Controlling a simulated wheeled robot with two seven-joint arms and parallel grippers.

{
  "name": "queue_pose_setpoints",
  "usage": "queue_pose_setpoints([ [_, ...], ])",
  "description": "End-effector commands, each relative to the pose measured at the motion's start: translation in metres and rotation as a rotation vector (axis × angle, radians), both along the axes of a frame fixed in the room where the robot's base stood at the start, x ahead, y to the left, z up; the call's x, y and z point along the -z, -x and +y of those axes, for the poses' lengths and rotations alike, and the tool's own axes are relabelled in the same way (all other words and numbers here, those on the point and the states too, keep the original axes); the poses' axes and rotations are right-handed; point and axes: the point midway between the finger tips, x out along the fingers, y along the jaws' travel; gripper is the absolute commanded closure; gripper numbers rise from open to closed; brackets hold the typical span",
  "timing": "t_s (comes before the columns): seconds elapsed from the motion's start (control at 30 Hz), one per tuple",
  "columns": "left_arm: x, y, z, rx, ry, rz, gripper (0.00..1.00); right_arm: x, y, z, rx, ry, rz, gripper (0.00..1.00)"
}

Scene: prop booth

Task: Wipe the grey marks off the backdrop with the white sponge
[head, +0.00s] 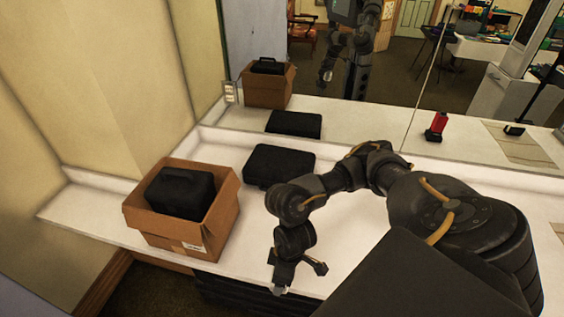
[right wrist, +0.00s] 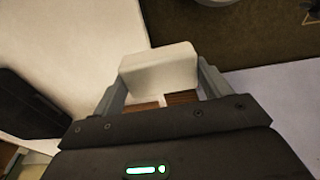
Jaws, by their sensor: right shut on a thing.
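In the right wrist view a white sponge (right wrist: 158,68) sits between the two fingers of my right gripper (right wrist: 160,85), which is shut on it. In the head view my right gripper (head: 299,277) hangs at the front edge of the white counter (head: 225,160), to the right of a cardboard box. I see no grey marks in either view, and I cannot tell which surface is the backdrop. My left gripper is not directly in view.
An open cardboard box (head: 188,232) holding a black case (head: 181,193) stands at the counter's left. Another black case (head: 279,164) lies behind my right gripper. A large mirror (head: 345,95) behind the counter reflects the room and a red object. My right arm covers much of the counter.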

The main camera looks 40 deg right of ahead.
Motion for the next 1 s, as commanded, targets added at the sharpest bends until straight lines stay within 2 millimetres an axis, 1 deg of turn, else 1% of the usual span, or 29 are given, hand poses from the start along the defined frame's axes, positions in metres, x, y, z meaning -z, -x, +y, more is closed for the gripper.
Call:
queue_pose_setpoints([
  [0.03, 0.0, 0.0, 0.0, 0.0, 0.0, 0.0, 0.64, 0.0, 0.0, 0.0, 0.0, 0.0, 0.0, 0.33],
  [0.1, 0.0, 0.0, 0.0, 0.0, 0.0, 0.0, 0.64, 0.0, 0.0, 0.0, 0.0, 0.0, 0.0, 0.42],
  [0.17, 0.001, 0.0, 0.0, 0.0, 0.0, 0.0, 0.64, 0.001, -0.001, 0.0, 0.001, 0.0, 0.0, 0.42],
  [0.23, 0.009, 0.0, 0.0, 0.0, 0.0, 0.0, 0.64, 0.007, -0.004, 0.003, 0.005, -0.003, 0.001, 0.42],
  [0.27, 0.015, 0.0, 0.0, 0.0, 0.0, 0.0, 0.64, 0.011, -0.008, 0.005, 0.008, -0.004, -0.001, 0.42],
  [0.37, 0.041, 0.0, 0.0, 0.0, 0.0, 0.0, 0.64, 0.027, -0.024, 0.014, 0.028, -0.011, -0.002, 0.42],
  [0.4, 0.053, 0.0, 0.0, 0.0, 0.0, 0.0, 0.64, 0.034, -0.032, 0.018, 0.04, -0.013, 0.0, 0.42],
  [0.5, 0.077, 0.0, 0.0, 0.0, 0.0, 0.0, 0.64, 0.045, -0.05, 0.026, 0.07, -0.014, -0.001, 0.42],
  [0.63, 0.099, 0.0, 0.0, 0.0, 0.0, 0.0, 0.64, 0.052, -0.068, 0.032, 0.108, -0.006, -0.002, 0.42],
  [0.77, 0.107, -0.001, 0.0, 0.001, -0.001, -0.001, 0.64, 0.053, -0.077, 0.033, 0.13, -0.001, 0.0, 0.42],
  [1.0, 0.105, -0.001, 0.0, 0.001, -0.001, -0.001, 0.64, 0.049, -0.079, 0.035, 0.134, 0.001, 0.001, 0.42],
])
